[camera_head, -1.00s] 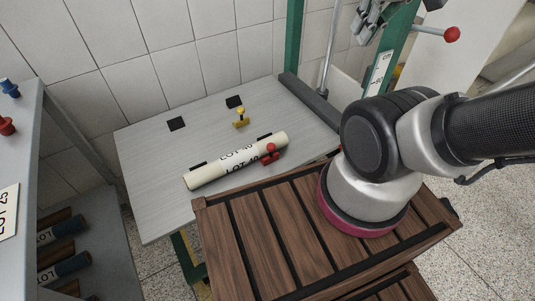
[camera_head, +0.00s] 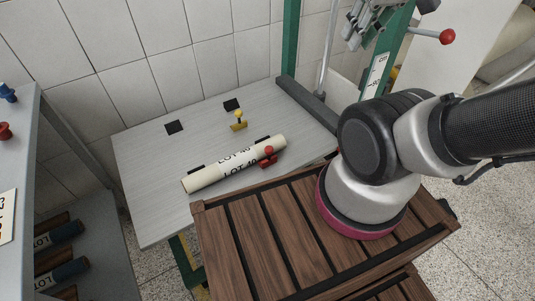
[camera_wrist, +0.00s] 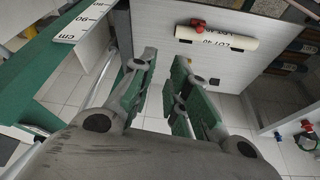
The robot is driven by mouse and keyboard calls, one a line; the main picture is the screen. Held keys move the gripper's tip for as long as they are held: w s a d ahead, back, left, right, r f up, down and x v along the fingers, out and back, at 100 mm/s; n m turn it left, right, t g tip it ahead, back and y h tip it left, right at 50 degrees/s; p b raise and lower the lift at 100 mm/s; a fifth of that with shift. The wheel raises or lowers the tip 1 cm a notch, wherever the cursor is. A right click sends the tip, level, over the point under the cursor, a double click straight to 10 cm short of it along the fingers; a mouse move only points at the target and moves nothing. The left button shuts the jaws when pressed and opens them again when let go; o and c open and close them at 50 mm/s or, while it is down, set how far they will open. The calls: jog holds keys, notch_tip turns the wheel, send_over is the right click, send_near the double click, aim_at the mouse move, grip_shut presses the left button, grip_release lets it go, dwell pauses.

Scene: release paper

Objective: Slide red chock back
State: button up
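The red chock (camera_head: 268,158) sits on the grey table (camera_head: 150,215), against the near side of the cream paper roll (camera_head: 210,176) toward its right end. The roll lies slanted and carries LOT 40 labels. In the wrist view the red chock (camera_wrist: 197,27) shows at the top, by the roll (camera_wrist: 240,39). A yellow chock (camera_head: 239,122) stands farther back on the table, apart from the roll. My gripper (camera_wrist: 162,75) shows in the wrist view with its green-padded fingers apart and nothing between them. It is away from the chock.
Two black pads (camera_head: 174,127) lie at the table's back. A slatted wooden surface (camera_head: 280,230) is in front of the table. A green frame (camera_head: 291,40) rises at the right. A shelf (camera_head: 60,140) with dark rolls stands at the left.

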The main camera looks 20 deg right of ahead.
jog(key=o, duration=0.4)
jog(key=w+a+f+g, duration=0.1)
jog(key=w+f+g, duration=0.1)
jog(key=f, duration=0.2)
jog(key=w+a+f+g, duration=0.2)
jog(key=f, duration=0.3)
jog(key=w+a+f+g, duration=0.2)
jog(key=f, duration=0.2)
jog(key=shift+w+f+g+y, duration=0.15)
jog(key=shift+f+g+y, duration=0.15)
jog(key=shift+f+y, duration=0.1)
jog(key=shift+o, duration=0.2)
jog(key=m+g+y, duration=0.1)
jog(key=m+y, duration=0.1)
jog(key=m, duration=0.5)
send_near(269, 147)
jog(key=f, duration=0.2)
jog(key=x, duration=0.7)
jog(key=shift+s+a+f, duration=0.15)
jog(key=shift+s+a, duration=0.15)
jog(key=shift+s, duration=0.15)
jog(key=shift+c, duration=0.4)
grip_shut()
